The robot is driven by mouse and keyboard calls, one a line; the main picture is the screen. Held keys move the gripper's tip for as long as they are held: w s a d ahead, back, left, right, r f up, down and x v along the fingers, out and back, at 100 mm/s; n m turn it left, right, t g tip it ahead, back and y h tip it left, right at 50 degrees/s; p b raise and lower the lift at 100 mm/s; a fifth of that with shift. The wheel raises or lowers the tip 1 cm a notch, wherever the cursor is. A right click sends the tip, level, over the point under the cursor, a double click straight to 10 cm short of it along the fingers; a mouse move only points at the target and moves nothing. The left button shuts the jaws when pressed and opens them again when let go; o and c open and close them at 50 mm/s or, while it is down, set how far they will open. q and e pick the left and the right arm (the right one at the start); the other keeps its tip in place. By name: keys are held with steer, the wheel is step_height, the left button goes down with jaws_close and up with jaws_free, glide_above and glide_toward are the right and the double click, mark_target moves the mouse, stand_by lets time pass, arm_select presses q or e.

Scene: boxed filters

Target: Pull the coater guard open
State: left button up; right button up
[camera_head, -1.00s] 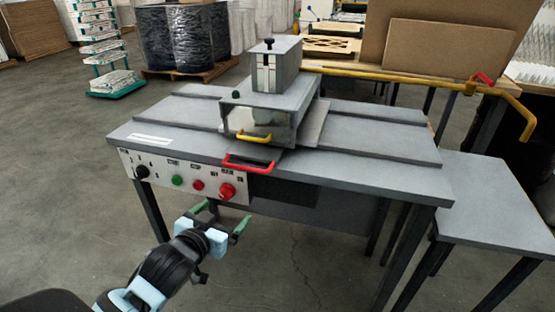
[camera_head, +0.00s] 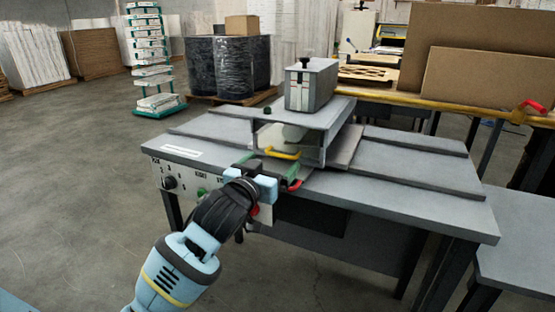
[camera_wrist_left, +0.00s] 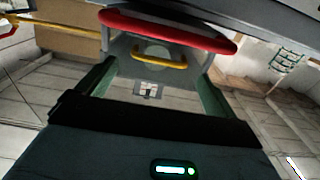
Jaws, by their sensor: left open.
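The coater is a grey machine on a grey table, with a clear guard panel (camera_head: 276,135) under its grey top box (camera_head: 311,84). A yellow handle (camera_head: 283,154) is on the panel's front and also shows in the left wrist view (camera_wrist_left: 160,62). A red handle (camera_head: 295,185) sits lower, at the table's front edge, mostly hidden by my gripper; in the left wrist view the red handle (camera_wrist_left: 165,31) spans across above the fingers. My left gripper (camera_head: 268,170) is open at the front edge, near both handles, holding neither visibly. My right gripper is not in view.
The control panel (camera_head: 170,181) with knob and buttons lies left of my gripper, partly covered by my arm. A yellow rail (camera_head: 430,98) runs behind the table. A side table (camera_head: 525,235) stands at right. Open floor lies at left.

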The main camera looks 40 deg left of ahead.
mark_target(279, 156)
arm_select(q)
steer(key=shift+x, duration=1.95)
steer(key=c, duration=1.2)
